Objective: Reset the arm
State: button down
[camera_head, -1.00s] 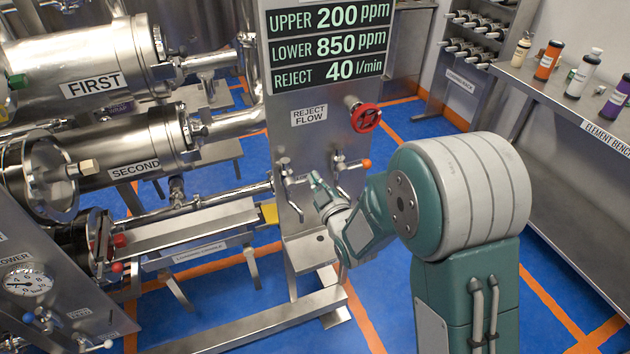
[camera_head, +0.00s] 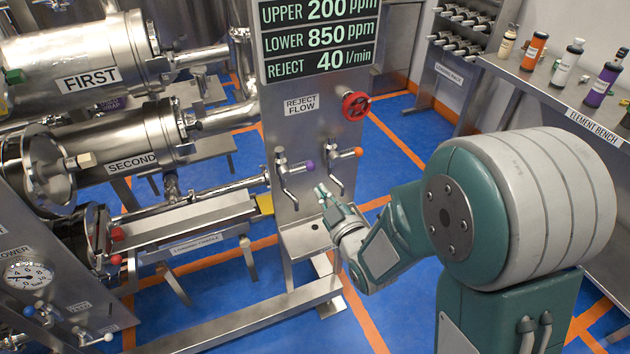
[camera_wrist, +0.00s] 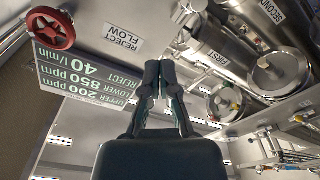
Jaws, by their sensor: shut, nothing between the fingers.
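My gripper (camera_head: 322,192) is shut and empty, in front of the steel panel and just right of the purple-tipped tap (camera_head: 290,177). It looks apart from both taps. My teal and grey arm reaches in from the right of the head view. In the wrist view my gripper (camera_wrist: 166,70) points up the picture with its fingers together, and the panel shows upside down beyond it.
The panel carries an orange-tipped tap (camera_head: 341,164), a red handwheel (camera_head: 356,106) and a readout sign (camera_head: 318,37). The FIRST vessel (camera_head: 80,65) and SECOND vessel (camera_head: 100,147) lie at left. The element bench (camera_head: 560,97) with several bottles stands at right.

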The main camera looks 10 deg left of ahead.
jog(key=shift+s, duration=0.1)
dwell(0.4)
jog(key=s+d+r+m+g+h, duration=0.1)
jog(key=d+r+m+g+h, duration=0.2)
jog(key=d, duration=0.4)
jog(key=s+d+r+m+h, duration=0.1)
jog(key=d+r+m+h, duration=0.3)
jog(key=d, duration=0.3)
jog(key=s+d+r+m+g+h, duration=0.1)
jog(key=s+d+m+g+h, duration=0.1)
jog(key=s, duration=0.7)
jog(key=s+d+r+m+g+h, duration=0.1)
jog(key=s+d+m+g, duration=0.3)
jog(key=s, duration=0.6)
jog(key=d+m+h, duration=0.1)
jog(key=d, duration=0.1)
jog(key=shift+d, duration=0.4)
